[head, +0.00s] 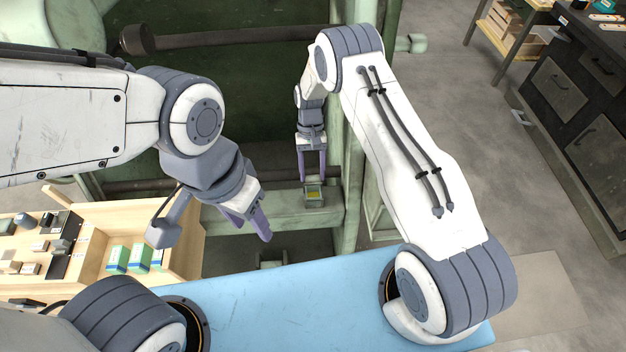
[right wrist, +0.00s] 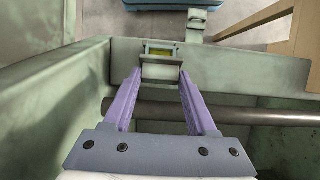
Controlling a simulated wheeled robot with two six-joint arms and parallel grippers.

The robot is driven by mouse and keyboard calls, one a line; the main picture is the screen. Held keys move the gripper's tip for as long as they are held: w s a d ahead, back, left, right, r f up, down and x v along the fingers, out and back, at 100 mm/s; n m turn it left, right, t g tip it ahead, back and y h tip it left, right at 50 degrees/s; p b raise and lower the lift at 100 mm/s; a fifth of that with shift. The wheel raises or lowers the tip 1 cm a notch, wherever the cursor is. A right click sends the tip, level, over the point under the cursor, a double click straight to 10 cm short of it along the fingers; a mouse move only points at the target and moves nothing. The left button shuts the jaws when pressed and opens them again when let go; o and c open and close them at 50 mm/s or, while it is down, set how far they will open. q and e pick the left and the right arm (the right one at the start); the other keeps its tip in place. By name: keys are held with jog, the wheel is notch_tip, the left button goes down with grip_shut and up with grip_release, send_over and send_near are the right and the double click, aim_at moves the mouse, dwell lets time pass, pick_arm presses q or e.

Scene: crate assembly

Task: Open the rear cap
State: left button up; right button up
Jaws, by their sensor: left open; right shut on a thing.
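A small grey-green fixture (head: 314,201) with a yellow inside sits on the green beam in the head view. The rear cap (right wrist: 160,72), a pale grey-green piece, lies between my right fingertips in the right wrist view, and the yellow inside (right wrist: 159,51) shows just beyond it. My right gripper (head: 312,178) points down at the fixture and is shut on the cap, its purple fingers on either side. How far the cap is raised is hard to tell. My left gripper (head: 252,230) is open and empty, to the left of the fixture.
The green machine frame (head: 280,222) surrounds the fixture, with a dark bar (right wrist: 250,116) nearby in the right wrist view. A wooden crate (head: 190,240) with green-white boxes (head: 118,258) stands at left. A dark cabinet (head: 570,105) stands far right.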

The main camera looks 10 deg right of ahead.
pick_arm(q)
jog(key=shift+f, duration=0.45)
pick_arm(e)
jog(key=shift+w, duration=0.1)
jog(key=o, duration=1.4)
jog(key=shift+c, duration=0.2)
pick_arm(q)
jog(key=shift+f+b, duration=0.75)
jog(key=shift+b, duration=0.1)
pick_arm(e)
jog(key=v, duration=1)
jog(key=shift+w+r, duration=0.15)
jog(key=shift+w, duration=0.1)
jog(key=shift+d, duration=0.1)
